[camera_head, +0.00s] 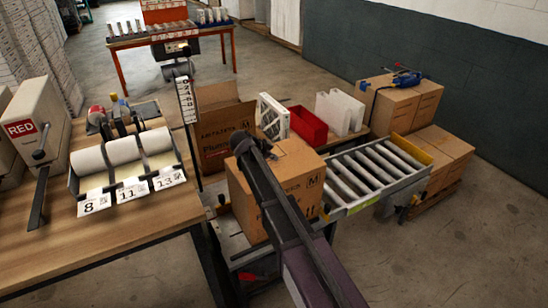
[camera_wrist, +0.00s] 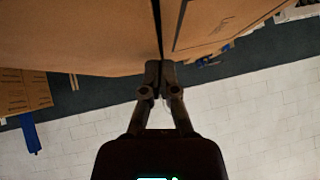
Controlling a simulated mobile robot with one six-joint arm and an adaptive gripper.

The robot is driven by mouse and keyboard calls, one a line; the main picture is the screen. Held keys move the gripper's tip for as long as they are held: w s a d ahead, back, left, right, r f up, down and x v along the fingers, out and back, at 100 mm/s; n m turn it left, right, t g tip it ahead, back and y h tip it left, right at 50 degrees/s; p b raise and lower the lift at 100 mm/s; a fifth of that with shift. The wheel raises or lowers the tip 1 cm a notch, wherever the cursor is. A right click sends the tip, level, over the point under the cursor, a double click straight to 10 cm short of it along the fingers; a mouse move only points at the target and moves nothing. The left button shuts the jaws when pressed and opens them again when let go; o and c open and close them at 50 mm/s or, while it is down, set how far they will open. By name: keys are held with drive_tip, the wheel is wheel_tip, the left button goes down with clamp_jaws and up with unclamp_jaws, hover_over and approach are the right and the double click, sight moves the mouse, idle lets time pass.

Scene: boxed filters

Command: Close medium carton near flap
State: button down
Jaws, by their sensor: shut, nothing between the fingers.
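The medium carton (camera_head: 302,188), a brown box marked M, stands in the middle of the head view at the left end of the roller conveyor. Its top looks mostly covered by cardboard, but my arm crosses it and hides part of the top and front. My gripper (camera_head: 240,143) is at the carton's upper left. In the wrist view my gripper (camera_wrist: 160,70) is shut and empty, its fingertips together at the edge of brown cardboard (camera_wrist: 85,35). A dark seam runs upward from the fingertips between two cardboard faces. I cannot tell the near flap's exact angle or whether the fingers touch it.
A larger open carton (camera_head: 214,147) stands just behind. The roller conveyor (camera_head: 372,172) extends right. A wooden bench (camera_head: 120,235) with label rolls is left, with a thin upright post (camera_head: 186,105) near its edge.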

drive_tip(key=shift+r+p, duration=0.6)
drive_tip(key=shift+r, duration=0.15)
drive_tip(key=shift+r, duration=0.15)
wheel_tip(320, 180, up, 4)
drive_tip(key=p, duration=0.4)
drive_tip(key=shift+s+d+r+p, duration=0.1)
drive_tip(key=shift+d+p, duration=0.05)
drive_tip(key=shift+p, duration=0.15)
drive_tip(key=p+v, duration=0.6)
drive_tip(key=v, duration=0.3)
drive_tip(key=shift+a+r, duration=0.15)
drive_tip(key=shift+a, duration=0.3)
drive_tip(key=s+d+f+n+g+y, duration=0.1)
drive_tip(key=s+d+n, duration=0.15)
drive_tip(key=d, duration=0.35)
drive_tip(key=s+d+f+n+g, duration=0.1)
drive_tip(key=s+d+f+g, duration=0.15)
drive_tip(key=d, duration=0.35)
drive_tip(key=s+d+n+g+y, duration=0.1)
drive_tip(key=s+d+n, duration=0.1)
drive_tip(key=s+d, duration=0.3)
drive_tip(key=s+d+f+n+g+y, duration=0.2)
drive_tip(key=s+d+n+y, duration=0.2)
drive_tip(key=s+d, duration=0.9)
drive_tip(key=n, duration=0.2)
drive_tip(key=shift+n+y, duration=0.3)
drive_tip(key=shift+n, duration=0.05)
